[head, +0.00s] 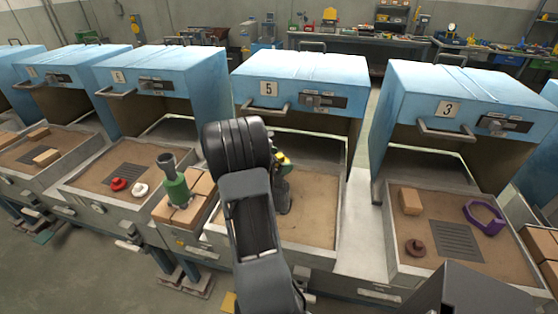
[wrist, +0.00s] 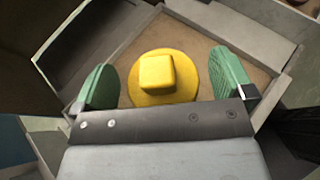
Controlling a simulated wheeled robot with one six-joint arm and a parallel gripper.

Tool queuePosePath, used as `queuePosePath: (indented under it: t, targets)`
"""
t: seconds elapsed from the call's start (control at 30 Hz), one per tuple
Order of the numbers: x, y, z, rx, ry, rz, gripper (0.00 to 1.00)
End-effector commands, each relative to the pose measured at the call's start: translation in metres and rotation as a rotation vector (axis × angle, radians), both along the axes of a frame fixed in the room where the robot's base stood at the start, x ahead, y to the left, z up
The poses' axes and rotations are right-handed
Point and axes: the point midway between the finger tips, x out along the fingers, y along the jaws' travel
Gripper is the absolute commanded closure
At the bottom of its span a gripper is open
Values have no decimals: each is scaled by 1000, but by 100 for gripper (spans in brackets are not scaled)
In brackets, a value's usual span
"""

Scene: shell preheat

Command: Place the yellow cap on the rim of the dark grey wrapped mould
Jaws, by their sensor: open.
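The yellow cap (wrist: 160,78), a round disc with a square knob, shows in the wrist view. It lies between the green fingers of my gripper (wrist: 163,82), which is open with a gap on each side of the cap. Brown sand in a grey-walled tray shows beyond it. What lies directly under the cap is hidden. In the head view my arm covers much of the gripper area at station 5, and only a small yellow patch shows beside it.
The blue hood marked 5 (head: 302,82) stands behind the sand tray (head: 309,222). A green object with a dark grey top (head: 177,186) stands on bricks to the left.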

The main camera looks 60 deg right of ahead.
Motion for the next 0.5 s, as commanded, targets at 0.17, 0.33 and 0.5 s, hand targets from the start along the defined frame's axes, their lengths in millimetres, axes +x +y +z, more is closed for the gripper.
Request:
queuePosePath:
  t: [0.17,0.33,0.5]
  targets:
    - [8,13,8,-2,0,4,1]
    - [22,40,21,-2,-2,5,1]
    - [35,66,33,-1,-2,3,1]
